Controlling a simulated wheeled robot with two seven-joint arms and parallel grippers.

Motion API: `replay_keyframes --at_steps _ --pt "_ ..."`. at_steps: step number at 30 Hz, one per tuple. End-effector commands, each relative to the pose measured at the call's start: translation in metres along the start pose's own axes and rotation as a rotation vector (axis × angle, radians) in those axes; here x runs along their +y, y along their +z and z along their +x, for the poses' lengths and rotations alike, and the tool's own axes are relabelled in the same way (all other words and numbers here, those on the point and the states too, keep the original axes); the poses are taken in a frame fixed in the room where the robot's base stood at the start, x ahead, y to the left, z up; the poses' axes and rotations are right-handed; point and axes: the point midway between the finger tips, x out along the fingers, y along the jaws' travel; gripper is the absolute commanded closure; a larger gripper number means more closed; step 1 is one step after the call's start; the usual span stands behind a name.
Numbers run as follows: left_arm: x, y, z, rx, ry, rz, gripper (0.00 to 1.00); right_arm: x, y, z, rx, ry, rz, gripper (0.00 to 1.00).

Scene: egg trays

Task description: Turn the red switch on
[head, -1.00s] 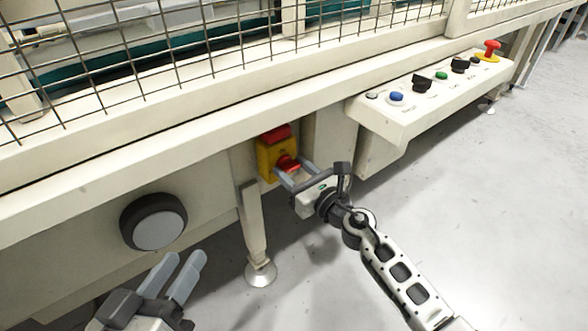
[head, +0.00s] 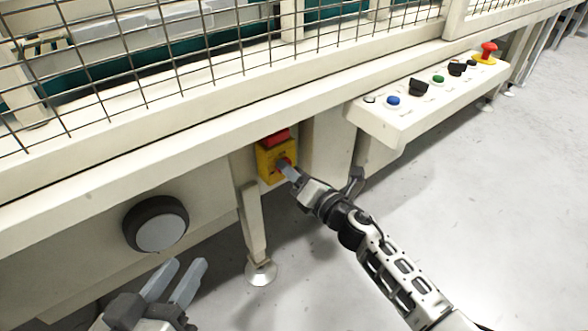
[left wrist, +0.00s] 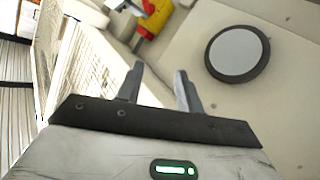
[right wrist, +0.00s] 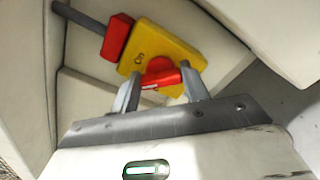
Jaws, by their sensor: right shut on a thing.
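The red switch (right wrist: 160,74) is a rotary knob on a yellow plate (right wrist: 172,45) with a red block on its upper side. In the head view, the yellow plate (head: 266,158) is on the machine's front, below the ledge. My right gripper (head: 284,169) reaches it from the lower right and is shut on the red switch. In the right wrist view, the fingers of the right gripper (right wrist: 161,80) lie on either side of the knob. A marking that looks like "On" is on the plate beside the knob. My left gripper (head: 186,266) is open and empty at lower left.
A round black-and-grey knob (head: 157,230) is on the panel to the left. A machine leg (head: 254,225) stands just below the switch. A control shelf (head: 395,122) with several buttons juts out at the right. The floor at right is clear.

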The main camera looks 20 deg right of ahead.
Motion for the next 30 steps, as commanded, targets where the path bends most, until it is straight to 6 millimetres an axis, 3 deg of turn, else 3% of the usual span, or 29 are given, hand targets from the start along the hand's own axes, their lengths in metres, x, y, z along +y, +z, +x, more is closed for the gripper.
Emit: replay_keyframes --at_steps 18,30 --pt "-0.005 0.001 -0.003 -0.051 -0.046 0.078 0.64 -0.002 0.0 -0.001 0.001 -0.002 0.553 0.77" --pt "-0.009 0.009 -0.006 -0.088 -0.066 0.109 0.64 -0.003 -0.001 -0.001 0.001 -0.001 0.74 0.77"
